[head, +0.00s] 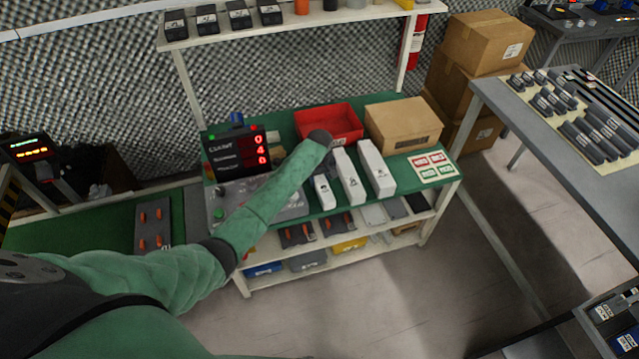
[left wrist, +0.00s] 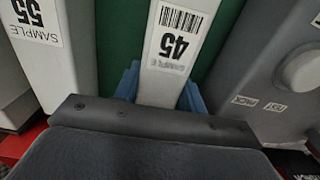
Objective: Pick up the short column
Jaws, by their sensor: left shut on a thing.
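The short column (head: 322,191) is the leftmost and shortest of three white columns on the green-topped bench (head: 421,199). In the left wrist view the white column labelled 45 (left wrist: 172,45) stands between the blue fingers of my left gripper (left wrist: 163,92), which is shut on it. In the head view my left arm reaches over the bench from the left, and its dark wrist hides most of the gripper. The middle column (head: 350,181) is beside it and shows in the left wrist view with label 55 (left wrist: 31,35). My right gripper is not in view.
The tall column (head: 378,170) stands to the right. A red tray (head: 345,121) and a cardboard box (head: 403,125) are behind. A grey panel device (head: 285,209) and a display (head: 236,153) are on the left. The bench's right end holds a label card (head: 432,167).

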